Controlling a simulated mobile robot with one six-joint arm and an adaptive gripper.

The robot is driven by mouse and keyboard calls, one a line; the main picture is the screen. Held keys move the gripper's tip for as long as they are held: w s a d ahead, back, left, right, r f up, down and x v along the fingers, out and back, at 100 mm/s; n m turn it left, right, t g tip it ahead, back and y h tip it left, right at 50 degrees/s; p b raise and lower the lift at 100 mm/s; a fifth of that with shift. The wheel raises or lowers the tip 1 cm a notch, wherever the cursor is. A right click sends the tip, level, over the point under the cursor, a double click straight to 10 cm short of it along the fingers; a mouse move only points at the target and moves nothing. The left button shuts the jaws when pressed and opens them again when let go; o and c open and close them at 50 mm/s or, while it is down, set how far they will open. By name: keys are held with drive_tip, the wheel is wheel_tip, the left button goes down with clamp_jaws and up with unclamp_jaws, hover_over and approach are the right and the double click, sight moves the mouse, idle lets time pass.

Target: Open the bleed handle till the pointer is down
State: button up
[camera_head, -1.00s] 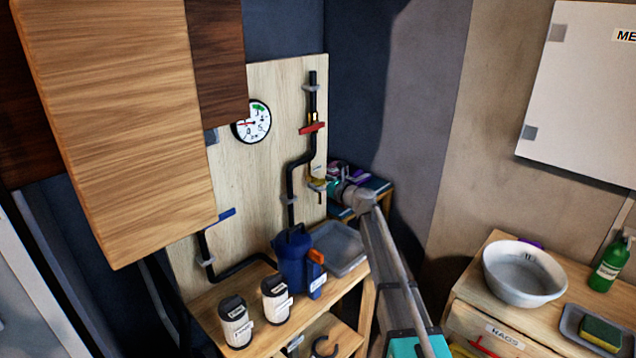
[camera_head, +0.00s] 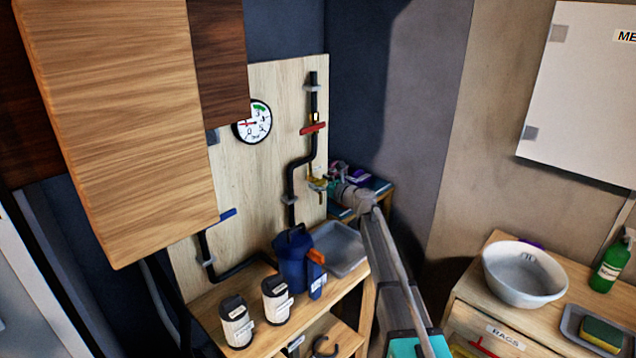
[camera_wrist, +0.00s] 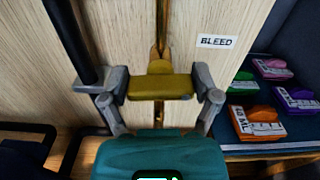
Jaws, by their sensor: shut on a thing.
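The yellow bleed handle (camera_wrist: 160,87) is a short crossbar on a thin brass pipe, beside a "BLEED" label (camera_wrist: 216,41) in the wrist view. My gripper (camera_wrist: 160,92) is shut on it, one finger at each end of the bar. In the head view my gripper (camera_head: 327,187) reaches the lower right of the wooden board, where the handle is mostly hidden. The round gauge (camera_head: 253,122) hangs on the board's upper left; its red pointer seems to point left, with a green patch near the top of the dial.
A red handle (camera_head: 313,128) sits higher on the black pipe and a blue handle (camera_head: 226,214) lower left. A blue jug (camera_head: 293,262), a grey tray (camera_head: 341,248) and two cans stand on the bench below. Small labelled packs (camera_wrist: 258,122) lie on a shelf right of my gripper.

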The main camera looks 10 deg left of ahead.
drive_tip(key=n, duration=0.4)
drive_tip(key=shift+s+d+f+n, duration=0.1)
drive_tip(key=shift+s+n, duration=0.1)
drive_tip(key=shift+n, duration=0.2)
drive_tip(key=n, duration=0.5)
drive_tip(key=shift+s+f, duration=0.1)
drive_tip(key=o, duration=0.9)
drive_tip(key=shift+o, duration=0.3)
drive_tip(key=v, duration=1.2)
